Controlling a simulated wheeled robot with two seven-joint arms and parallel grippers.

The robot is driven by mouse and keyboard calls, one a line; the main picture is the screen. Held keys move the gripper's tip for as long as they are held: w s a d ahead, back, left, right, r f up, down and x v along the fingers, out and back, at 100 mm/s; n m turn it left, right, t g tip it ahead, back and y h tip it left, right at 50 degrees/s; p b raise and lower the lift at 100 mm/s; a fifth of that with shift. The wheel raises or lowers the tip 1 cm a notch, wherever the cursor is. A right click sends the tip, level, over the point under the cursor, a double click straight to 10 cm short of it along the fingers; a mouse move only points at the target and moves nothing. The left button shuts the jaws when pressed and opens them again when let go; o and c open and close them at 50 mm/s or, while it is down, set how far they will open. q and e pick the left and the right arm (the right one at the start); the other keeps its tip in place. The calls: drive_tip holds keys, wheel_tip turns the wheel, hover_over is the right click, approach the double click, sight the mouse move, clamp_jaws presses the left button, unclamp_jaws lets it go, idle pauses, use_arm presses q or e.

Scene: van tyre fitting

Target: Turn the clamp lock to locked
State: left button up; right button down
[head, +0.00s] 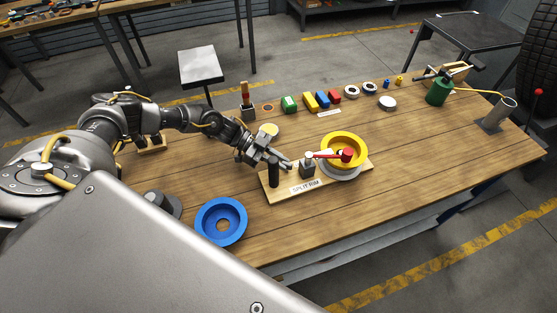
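The clamp is on a wooden board (320,186) labelled "SPLIT RIM". A dark block (307,170) with a light top carries its red lever (326,156), which reaches right over the yellow rim (345,140) and ends in a red knob (347,156). The yellow rim sits on a grey round base. A black upright post (273,178) stands at the board's left end. My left gripper (286,164) is just left of the block, above the black post. Its fingers are too small to show a gap. My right gripper is not in view.
A blue ring (221,222) lies at the front left. Coloured blocks (316,99) and small rings line the table's back. A green can (438,92) and a grey stand (492,117) are at the right. The table (430,150) right of the board is clear.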

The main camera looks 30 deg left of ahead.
use_arm(q)
clamp_jaws()
drive_tip(key=shift+s+r+n+t+p, duration=0.15)
drive_tip(key=shift+n+t+p, duration=0.2)
drive_tip(key=shift+p, duration=0.35)
drive_tip(key=n+t+p, duration=0.1)
drive_tip(key=n+t+y+p, duration=0.1)
drive_tip(key=p, duration=0.1)
drive_tip(key=shift+s+d+r+n+t, duration=0.1)
drive_tip(key=shift+s+n+t, duration=0.15)
drive_tip(key=shift+s+t, duration=0.1)
drive_tip(key=shift+s+d+f+n+t+y+p, duration=0.1)
drive_tip(key=shift+n+t+y+p, duration=0.25)
drive_tip(key=shift+n+t+p, duration=0.45)
drive_tip(key=shift+s+d+f+n+t+y+p, duration=0.1)
drive_tip(key=shift+n+t+y+p, duration=0.25)
drive_tip(key=shift+n+t+p, duration=0.35)
drive_tip(key=shift+w, duration=0.1)
